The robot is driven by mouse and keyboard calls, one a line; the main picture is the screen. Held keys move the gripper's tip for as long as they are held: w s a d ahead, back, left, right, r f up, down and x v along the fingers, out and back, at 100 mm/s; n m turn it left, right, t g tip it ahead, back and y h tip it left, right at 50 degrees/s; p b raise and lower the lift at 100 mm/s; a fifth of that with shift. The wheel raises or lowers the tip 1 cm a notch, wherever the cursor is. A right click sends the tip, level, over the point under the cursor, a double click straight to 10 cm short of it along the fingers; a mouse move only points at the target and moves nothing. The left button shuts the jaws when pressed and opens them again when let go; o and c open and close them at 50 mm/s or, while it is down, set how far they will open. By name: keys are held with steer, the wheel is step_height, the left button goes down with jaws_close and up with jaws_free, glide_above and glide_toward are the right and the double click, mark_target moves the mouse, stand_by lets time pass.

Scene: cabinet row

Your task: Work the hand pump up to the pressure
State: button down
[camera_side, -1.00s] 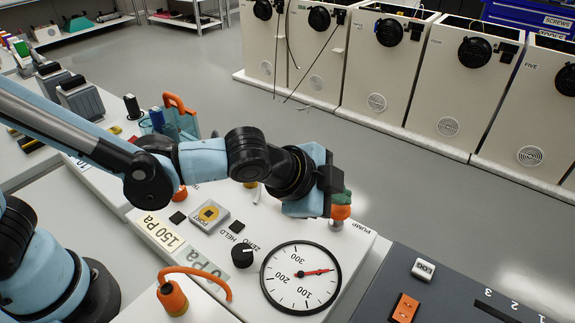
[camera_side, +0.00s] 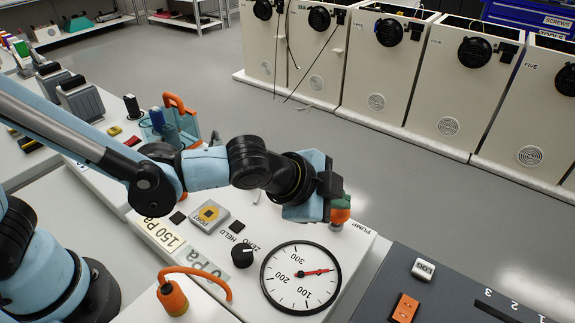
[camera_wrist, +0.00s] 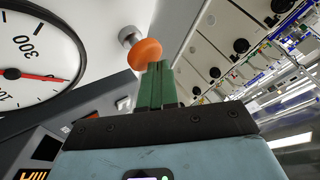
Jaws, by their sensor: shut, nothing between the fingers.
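The pump's orange knob (camera_side: 340,216) stands on a pale stem by the PUMP label at the panel's right corner. It also shows in the wrist view (camera_wrist: 147,51). My gripper (camera_side: 344,203) is shut and empty, its green fingers right at the knob; in the wrist view the fingertips (camera_wrist: 157,70) overlap the knob's edge. Whether they touch it I cannot tell. The round gauge (camera_side: 301,277) has a red needle pointing right, on the side between the 300 and 100 numerals. A black ZERO/HELD dial (camera_side: 242,256) sits left of the gauge.
A PORT block (camera_side: 209,214) and a 150 Pa label (camera_side: 165,235) lie left on the panel. An orange handle with a hose (camera_side: 173,298) is in front. A dark panel (camera_side: 455,285) is at right. Cream cabinets (camera_side: 380,55) stand behind across open floor.

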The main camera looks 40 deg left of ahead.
mark_target(334, 213)
steer(key=shift+f, duration=0.5)
stand_by(0.4)
steer(key=shift+r, duration=1.5)
steer(key=shift+r, duration=2.5)
steer(key=s+a+f+n+y, duration=0.1)
steer(key=a+n, duration=0.3)
steer(key=a, duration=0.4)
steer(key=s+a+f+n+g+y, duration=0.1)
steer(key=s+a+n, duration=0.3)
steer(key=a, duration=0.5)
steer(key=s+a+n+y, duration=0.1)
steer(key=s+a+n, duration=0.2)
steer(key=a, duration=0.6)
steer(key=n, duration=0.2)
steer(key=shift+s+a+f+n+y, duration=0.15)
steer(key=shift+s+f+n+y, duration=0.05)
steer(key=shift+f+n+y, duration=0.2)
